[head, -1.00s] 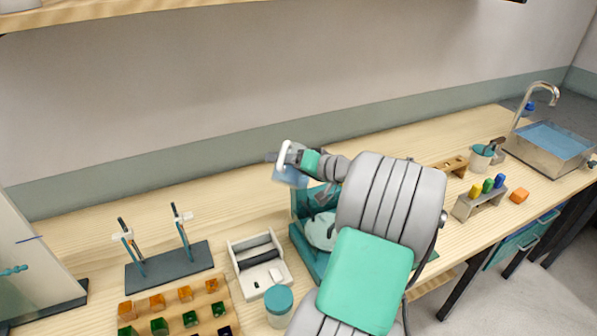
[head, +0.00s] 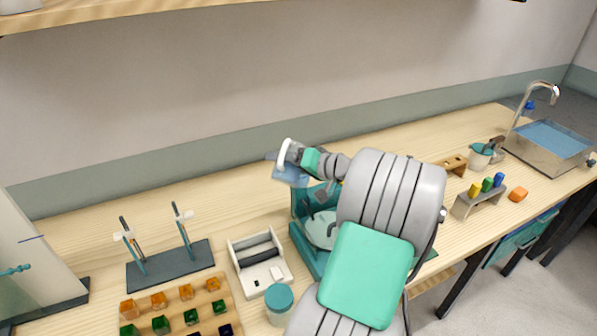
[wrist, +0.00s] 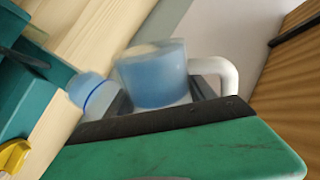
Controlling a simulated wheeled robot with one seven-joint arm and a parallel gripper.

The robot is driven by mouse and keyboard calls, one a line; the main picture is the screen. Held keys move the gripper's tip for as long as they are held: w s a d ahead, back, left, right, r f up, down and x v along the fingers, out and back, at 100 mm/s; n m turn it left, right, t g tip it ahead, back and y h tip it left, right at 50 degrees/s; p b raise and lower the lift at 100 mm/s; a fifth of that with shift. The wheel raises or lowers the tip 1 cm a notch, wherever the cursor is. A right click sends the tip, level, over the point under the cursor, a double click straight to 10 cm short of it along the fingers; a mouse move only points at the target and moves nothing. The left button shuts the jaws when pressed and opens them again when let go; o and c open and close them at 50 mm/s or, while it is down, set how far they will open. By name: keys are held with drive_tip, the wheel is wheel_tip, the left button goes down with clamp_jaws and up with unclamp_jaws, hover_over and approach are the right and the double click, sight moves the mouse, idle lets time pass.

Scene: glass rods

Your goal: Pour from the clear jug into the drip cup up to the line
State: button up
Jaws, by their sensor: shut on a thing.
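The clear jug (head: 291,177), holding blue liquid, is up in the air beside the teal stand, with its white handle at my gripper (head: 287,157). My gripper is shut on the jug. In the wrist view the jug (wrist: 155,78) looks tilted in the picture, its white handle curving to the right behind the dark finger. A small clear cup with a blue line (wrist: 92,94), apparently the drip cup, appears just left of the jug in that view. It looks bluish inside; its level against the line is unclear. My arm hides part of the stand in the head view.
The teal stand (head: 306,240) is below and right of the jug. A white tray (head: 240,262), a teal-lidded jar (head: 279,300) and a dark rod stand (head: 170,266) are to the left. A rack with coloured pegs (head: 478,203) and a sink (head: 548,148) are to the right.

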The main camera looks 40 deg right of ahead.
drive_tip(key=shift+r+m+g+y+p, duration=0.3)
drive_tip(key=shift+r+m+p, duration=0.35)
drive_tip(key=shift+p, duration=1.45)
idle(1.4)
drive_tip(key=shift+d+r+m, duration=0.1)
drive_tip(key=shift+m, duration=0.15)
idle(1.4)
drive_tip(key=shift+r, duration=0.1)
drive_tip(key=shift+r+m+g+y, duration=0.1)
drive_tip(key=shift+m+g+y, duration=0.2)
idle(0.6)
idle(0.4)
